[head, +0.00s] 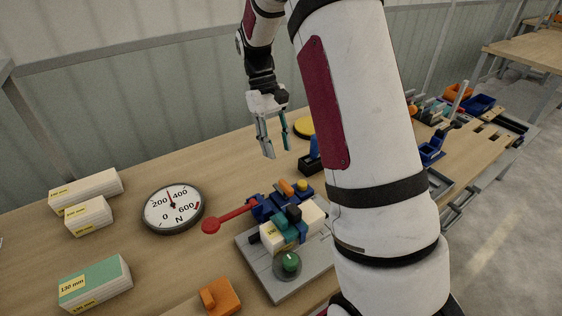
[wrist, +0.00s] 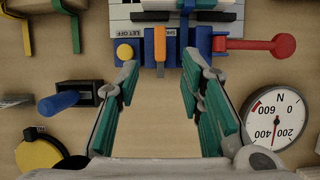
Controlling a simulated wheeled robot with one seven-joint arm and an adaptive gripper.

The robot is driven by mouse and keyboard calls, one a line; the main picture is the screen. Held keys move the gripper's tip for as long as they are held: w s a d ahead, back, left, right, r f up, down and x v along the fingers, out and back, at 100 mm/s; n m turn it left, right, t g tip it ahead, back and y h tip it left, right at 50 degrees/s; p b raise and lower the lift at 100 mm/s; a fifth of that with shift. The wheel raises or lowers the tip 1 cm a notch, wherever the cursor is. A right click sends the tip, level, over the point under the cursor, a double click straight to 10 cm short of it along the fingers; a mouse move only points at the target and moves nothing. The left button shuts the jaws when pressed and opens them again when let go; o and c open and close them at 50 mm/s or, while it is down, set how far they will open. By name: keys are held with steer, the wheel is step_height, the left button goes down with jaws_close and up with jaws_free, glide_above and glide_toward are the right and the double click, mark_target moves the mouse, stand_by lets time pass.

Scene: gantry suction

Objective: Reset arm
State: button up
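My gripper (head: 274,137) hangs above the back part of the table in the head view. Its two green-padded fingers are apart with nothing between them. In the wrist view, my gripper (wrist: 160,105) is also open, with bare table between the fingers. My white arm with dark red panels crosses the head view and hides part of the table behind it.
Below my gripper is a clamp fixture (head: 288,228) with a red-knobbed lever (head: 211,226). A force dial (head: 172,208) and labelled blocks (head: 95,281) stand left. A yellow disc (head: 305,127) lies behind. A second table (head: 530,52) is far right. Table between dial and blocks is clear.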

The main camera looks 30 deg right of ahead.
steer(key=shift+v, duration=0.95)
steer(key=s+a+r+t, duration=0.4)
steer(key=s+a+r, duration=0.3)
steer(key=s+r, duration=0.35)
steer(key=s+a+t, duration=0.2)
steer(key=s+a, duration=0.1)
steer(key=s, duration=0.4)
steer(key=s+a+t, duration=0.2)
steer(key=s+a, duration=0.1)
steer(key=s, duration=0.4)
steer(key=shift+r+t, duration=0.3)
